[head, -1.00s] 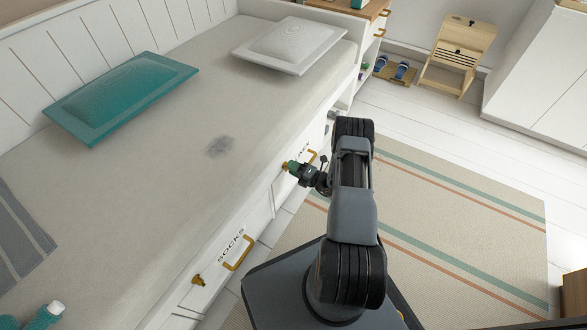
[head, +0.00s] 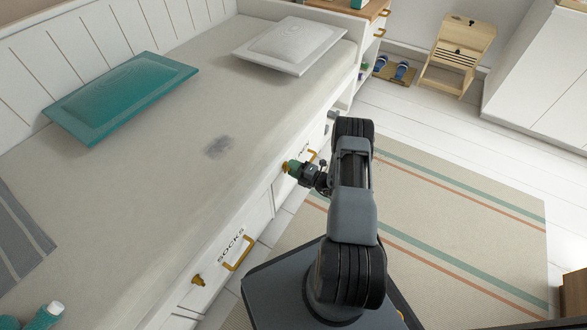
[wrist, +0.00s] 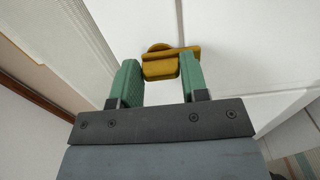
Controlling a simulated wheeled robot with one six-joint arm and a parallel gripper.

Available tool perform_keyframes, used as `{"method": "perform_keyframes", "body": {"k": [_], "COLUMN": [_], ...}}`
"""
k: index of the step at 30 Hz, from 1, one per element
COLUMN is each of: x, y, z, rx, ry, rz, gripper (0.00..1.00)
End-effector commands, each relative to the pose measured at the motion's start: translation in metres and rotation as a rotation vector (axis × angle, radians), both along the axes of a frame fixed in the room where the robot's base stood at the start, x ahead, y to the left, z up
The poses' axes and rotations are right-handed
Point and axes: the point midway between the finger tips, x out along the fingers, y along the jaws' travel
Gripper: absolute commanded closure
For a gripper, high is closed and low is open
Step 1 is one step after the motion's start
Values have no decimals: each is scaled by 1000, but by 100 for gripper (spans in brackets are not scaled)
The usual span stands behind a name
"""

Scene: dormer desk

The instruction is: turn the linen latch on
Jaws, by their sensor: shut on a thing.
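A brass latch (wrist: 160,66) sits on the white front under the bench and shows between my green fingertips in the wrist view. Its upper bar lies roughly across the picture, slightly tilted. My gripper (wrist: 159,60) is shut on it, one finger on each side. In the head view my gripper (head: 292,168) is at the bench's front edge, and only a bit of the brass latch (head: 285,167) shows past the fingertips. The lettering on this drawer is mostly hidden by my arm, so I cannot read it.
A nearer drawer marked SOCKS has its own brass latch (head: 198,281) and a brass pull handle (head: 238,254). Another brass handle (head: 312,155) is just beyond my gripper. A teal cushion (head: 122,95) and a pale cushion (head: 290,45) lie on the bench. The striped rug (head: 450,220) is clear.

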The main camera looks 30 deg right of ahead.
Motion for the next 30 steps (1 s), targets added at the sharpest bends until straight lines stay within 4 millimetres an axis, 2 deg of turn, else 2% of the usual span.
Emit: {"method": "perform_keyframes", "body": {"k": [1,2,9,20,23,30], "x": [0,0,0,-6,-18,-59], "y": [0,0,0,-5,-13,-40], "z": [0,0,0,1,2,2], "rx": [1,1,1,0,2,1], "ry": [2,2,1,1,3,2], "rz": [-1,-1,-1,-2,-4,-7], "gripper": [83,57,34,34,34,34]}}
